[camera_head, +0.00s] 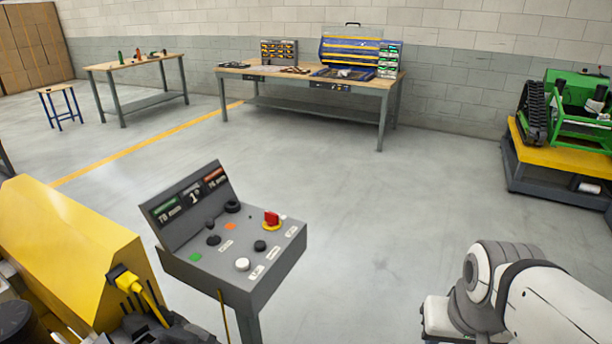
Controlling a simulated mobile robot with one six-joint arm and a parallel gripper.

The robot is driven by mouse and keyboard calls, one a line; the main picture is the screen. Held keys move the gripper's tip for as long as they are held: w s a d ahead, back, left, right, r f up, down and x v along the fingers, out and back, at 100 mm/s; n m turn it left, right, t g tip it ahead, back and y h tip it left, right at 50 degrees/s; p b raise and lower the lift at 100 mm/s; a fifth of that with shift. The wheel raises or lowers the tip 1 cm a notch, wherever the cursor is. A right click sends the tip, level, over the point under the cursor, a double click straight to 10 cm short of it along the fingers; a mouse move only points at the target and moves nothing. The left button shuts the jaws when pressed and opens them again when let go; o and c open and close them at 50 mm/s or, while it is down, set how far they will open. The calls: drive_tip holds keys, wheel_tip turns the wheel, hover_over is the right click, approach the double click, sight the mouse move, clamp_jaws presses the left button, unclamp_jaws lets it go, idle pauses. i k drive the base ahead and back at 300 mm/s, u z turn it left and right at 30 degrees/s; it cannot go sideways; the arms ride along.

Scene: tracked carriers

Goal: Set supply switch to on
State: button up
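A grey control console (262,287) stands on a post left of the middle, with a sloped top and a raised display board (187,204) at its back. Its top carries a red switch (271,217) on a yellow base, several black knobs, a white knob (242,264), a green button (195,257) and an orange button (230,226). The labels are too small to read, so I cannot tell which control is the supply switch or how it is set. My white and grey arm shows at the lower right, apart from the console. My gripper is not in view.
A yellow machine (75,245) with a yellow plug and cable stands close left of the console. A workbench (300,80) with tool cases and a smaller table (140,63) stand at the back. A green tracked machine (580,105) rests on a yellow-topped carrier at right. The middle floor is clear.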

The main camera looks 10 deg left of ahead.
sight(272, 219)
drive_tip(key=u, duration=0.55)
drive_tip(key=i, duration=1.3)
drive_tip(key=u, duration=0.65)
drive_tip(key=k, duration=0.9)
drive_tip(key=u, duration=0.15)
drive_tip(key=i, duration=0.9)
drive_tip(key=z, duration=0.1)
